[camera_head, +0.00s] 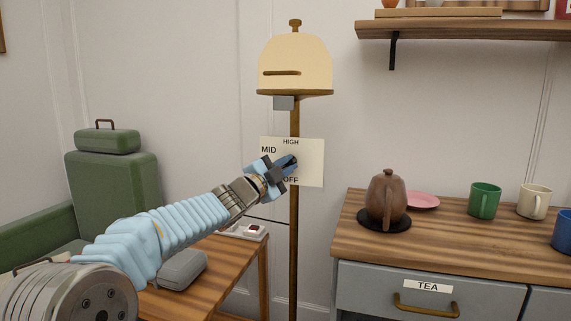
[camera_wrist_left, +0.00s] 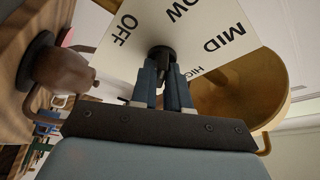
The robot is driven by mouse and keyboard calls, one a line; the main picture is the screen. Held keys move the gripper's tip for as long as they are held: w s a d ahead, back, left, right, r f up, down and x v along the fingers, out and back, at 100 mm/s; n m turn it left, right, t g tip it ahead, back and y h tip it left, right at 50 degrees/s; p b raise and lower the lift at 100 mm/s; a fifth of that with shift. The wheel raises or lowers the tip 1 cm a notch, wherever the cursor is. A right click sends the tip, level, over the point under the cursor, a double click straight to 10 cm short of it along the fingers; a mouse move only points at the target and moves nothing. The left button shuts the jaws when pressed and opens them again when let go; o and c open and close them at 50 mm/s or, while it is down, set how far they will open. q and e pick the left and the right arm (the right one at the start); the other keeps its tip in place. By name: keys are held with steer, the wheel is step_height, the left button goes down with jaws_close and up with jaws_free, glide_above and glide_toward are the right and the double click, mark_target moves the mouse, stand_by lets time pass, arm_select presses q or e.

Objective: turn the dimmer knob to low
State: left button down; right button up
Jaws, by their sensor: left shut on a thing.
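The dimmer panel (camera_head: 313,168) is a cream plate on the lamp's pole, printed HIGH, MID and OFF in the head view. LOW is hidden there behind my left gripper (camera_head: 286,166). In the left wrist view the panel (camera_wrist_left: 200,52) shows OFF, LOW, MID and part of HIGH. The dark dimmer knob (camera_wrist_left: 162,53) sits at the panel's middle, between the fingertips of my left gripper (camera_wrist_left: 163,78), which is shut on it. Which label the knob points to cannot be told. My right gripper is in neither view.
The lamp (camera_head: 295,65) has a cream shade above the panel. A brown teapot (camera_head: 386,200) stands on a dark mat on the counter at right, near a pink plate (camera_head: 422,200) and several mugs. A wooden table (camera_head: 225,262) and green chair (camera_head: 115,190) are at left.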

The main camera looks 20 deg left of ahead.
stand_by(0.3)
arm_select(q)
steer(key=c, duration=1.2)
jaws_free()
steer(key=shift+s+a+f, duration=0.15)
steer(key=shift+s+a, duration=0.1)
steer(key=shift+s, duration=0.15)
steer(key=b+v, duration=0.2)
steer(key=v, duration=1)
steer(key=shift+s, duration=0.4)
